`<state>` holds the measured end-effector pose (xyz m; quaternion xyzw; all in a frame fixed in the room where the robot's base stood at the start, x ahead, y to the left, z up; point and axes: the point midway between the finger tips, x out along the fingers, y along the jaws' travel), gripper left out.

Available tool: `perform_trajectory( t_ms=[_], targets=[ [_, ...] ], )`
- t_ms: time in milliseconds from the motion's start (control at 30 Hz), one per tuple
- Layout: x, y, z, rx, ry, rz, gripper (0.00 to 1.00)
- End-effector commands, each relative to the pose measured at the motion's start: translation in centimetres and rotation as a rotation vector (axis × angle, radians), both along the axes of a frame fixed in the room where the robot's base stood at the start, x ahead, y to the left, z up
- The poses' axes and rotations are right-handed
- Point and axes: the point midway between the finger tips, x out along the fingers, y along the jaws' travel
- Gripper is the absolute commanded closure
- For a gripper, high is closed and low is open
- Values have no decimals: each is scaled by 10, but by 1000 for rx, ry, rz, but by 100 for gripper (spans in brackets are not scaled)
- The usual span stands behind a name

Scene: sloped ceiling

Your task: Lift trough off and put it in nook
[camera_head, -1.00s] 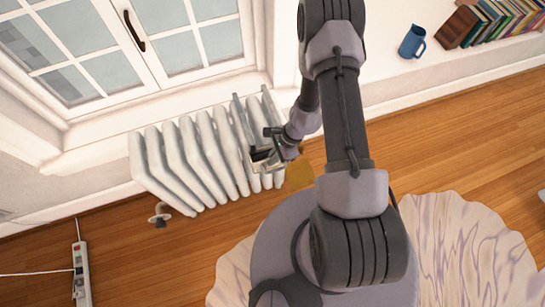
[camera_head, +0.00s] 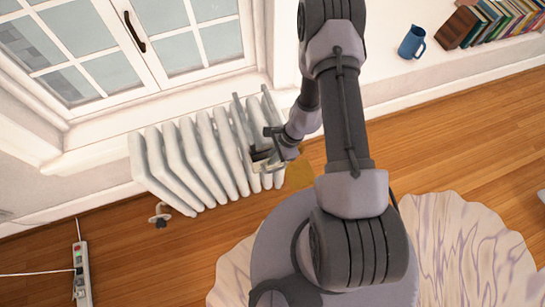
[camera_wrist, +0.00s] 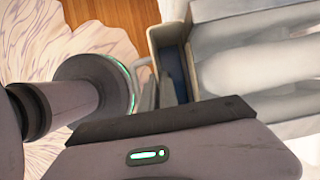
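A cream trough (camera_wrist: 182,12) with a dark blue inside hangs at the front of the white radiator (camera_wrist: 265,75) in the wrist view. In the head view the trough (camera_head: 268,166) is a small pale strip low on the radiator's right end, partly hidden by my gripper (camera_head: 267,146). In the wrist view my gripper (camera_wrist: 158,90) has its fingers at the trough's near end. One finger seems to be inside the trough and one outside its left wall. Whether they press on the wall cannot be told. I cannot make out the nook.
A radiator valve (camera_head: 160,215) sticks out at lower left. A power strip (camera_head: 80,270) lies on the floor. A blue jug (camera_head: 412,42) and books (camera_head: 490,20) stand on the ledge at upper right. A pale rug (camera_head: 465,250) lies by my base.

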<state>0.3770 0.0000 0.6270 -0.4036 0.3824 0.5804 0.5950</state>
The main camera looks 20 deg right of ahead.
Motion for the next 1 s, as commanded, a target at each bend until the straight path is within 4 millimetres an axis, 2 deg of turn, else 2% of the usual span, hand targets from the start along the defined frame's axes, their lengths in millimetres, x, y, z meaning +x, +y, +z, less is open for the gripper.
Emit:
perform_trajectory(
  t_ms=[633,1000],
  targets=[
    [1,0,49,0,-1,1,100],
    [0,0,50,0,-1,1,100]
  ],
)
